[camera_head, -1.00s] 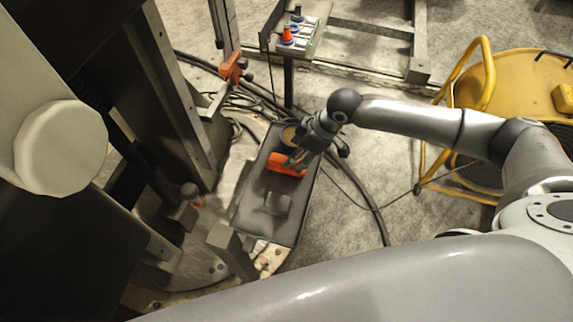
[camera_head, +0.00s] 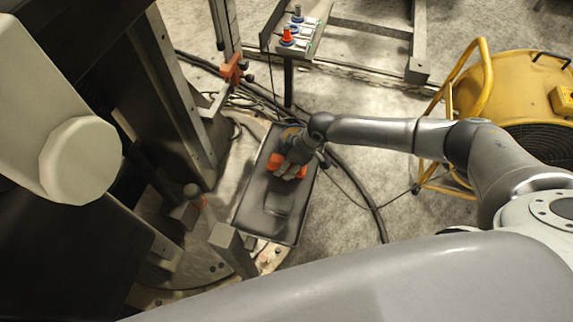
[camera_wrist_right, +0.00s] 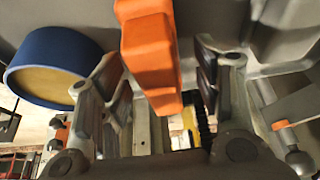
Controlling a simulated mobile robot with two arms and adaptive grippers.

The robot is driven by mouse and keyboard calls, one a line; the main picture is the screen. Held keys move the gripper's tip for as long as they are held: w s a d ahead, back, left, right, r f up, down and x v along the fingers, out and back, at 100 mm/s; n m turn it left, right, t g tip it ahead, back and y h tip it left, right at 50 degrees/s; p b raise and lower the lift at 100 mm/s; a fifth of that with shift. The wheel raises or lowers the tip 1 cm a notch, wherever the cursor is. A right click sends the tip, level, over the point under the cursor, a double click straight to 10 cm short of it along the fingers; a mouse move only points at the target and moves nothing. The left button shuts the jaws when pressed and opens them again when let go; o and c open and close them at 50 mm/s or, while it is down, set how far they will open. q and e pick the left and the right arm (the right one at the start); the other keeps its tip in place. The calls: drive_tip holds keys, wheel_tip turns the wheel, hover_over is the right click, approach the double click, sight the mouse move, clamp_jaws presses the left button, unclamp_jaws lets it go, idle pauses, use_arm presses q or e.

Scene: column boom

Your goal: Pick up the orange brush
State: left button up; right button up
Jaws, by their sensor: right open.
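The orange brush (camera_head: 274,161) lies on a dark grey tray-like surface and is partly hidden by my right gripper (camera_head: 289,170), which is over it from above. In the right wrist view the orange brush (camera_wrist_right: 149,52) stretches from the top edge down between the two fingers of my right gripper (camera_wrist_right: 158,75). The fingers are spread, with a visible gap on the right side of the brush; contact on the left side is hard to judge. My left gripper does not show.
A blue round thing with a tan face (camera_wrist_right: 48,68) sits just left of the gripper. A yellow fan (camera_head: 520,100) stands at the right. Cables (camera_head: 372,205) run over the floor. A post with buttons (camera_head: 290,45) stands behind.

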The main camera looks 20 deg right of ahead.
drive_tip(key=shift+w+a+f, duration=0.1)
drive_tip(key=shift+f, duration=0.35)
drive_tip(key=c, duration=1.2)
drive_tip(key=shift+o, duration=0.2)
drive_tip(key=shift+r, duration=0.1)
drive_tip(key=shift+r, duration=0.4)
wheel_tip(320, 180, up, 2)
drive_tip(key=shift+r+b, duration=0.1)
drive_tip(key=shift+b, duration=0.55)
drive_tip(key=s+a+r+b, duration=0.1)
drive_tip(key=s+a+r, duration=0.2)
drive_tip(key=s+r, duration=0.7)
drive_tip(key=s, duration=0.3)
drive_tip(key=shift+s+b, duration=0.3)
drive_tip(key=shift+s, duration=0.05)
